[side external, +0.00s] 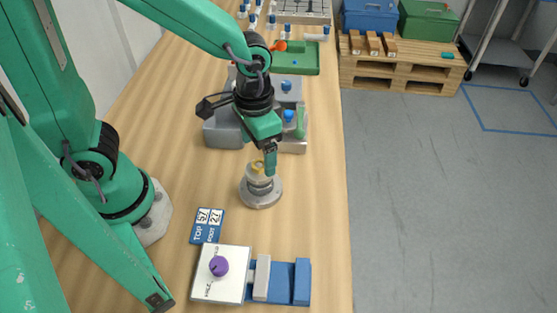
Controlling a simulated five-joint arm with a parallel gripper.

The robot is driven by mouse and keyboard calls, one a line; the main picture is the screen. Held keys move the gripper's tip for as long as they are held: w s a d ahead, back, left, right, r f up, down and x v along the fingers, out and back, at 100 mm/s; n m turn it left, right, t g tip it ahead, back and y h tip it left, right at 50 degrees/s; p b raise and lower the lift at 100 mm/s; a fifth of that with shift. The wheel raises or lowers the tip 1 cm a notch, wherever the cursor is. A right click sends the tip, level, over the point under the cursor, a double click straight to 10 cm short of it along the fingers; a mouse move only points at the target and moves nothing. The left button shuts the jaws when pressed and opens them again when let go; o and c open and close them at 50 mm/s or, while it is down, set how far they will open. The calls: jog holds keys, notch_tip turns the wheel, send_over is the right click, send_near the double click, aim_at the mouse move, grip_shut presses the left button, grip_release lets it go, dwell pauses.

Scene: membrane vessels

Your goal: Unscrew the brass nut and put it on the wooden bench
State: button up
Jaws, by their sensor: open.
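The brass nut (257,166) shows as a small gold-coloured ring on top of a pale cylindrical vessel (259,182). The vessel stands upright on a round grey flange (262,198) on the wooden bench (318,215). My gripper (262,160) points down at the top of the vessel, with its green fingers open at the nut. One finger hangs to the right of the nut. Whether the fingers touch the nut cannot be told at this size.
Behind the vessel stand grey blocks with blue knobs (289,115) and a green tray (300,58). In front lie a blue card (207,226), a white box with a purple knob (219,266) and a blue fixture (281,284). Bare bench lies right of the vessel.

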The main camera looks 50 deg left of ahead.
aim_at(259, 164)
jog(key=m, duration=1.1)
jog(key=shift+f, duration=1.7)
jog(key=c, duration=1.7)
jog(key=n, duration=0.6)
jog(key=shift+r+n, duration=0.1)
jog(key=shift+n, duration=0.2)
jog(key=n, duration=0.6)
jog(key=shift+n, duration=0.4)
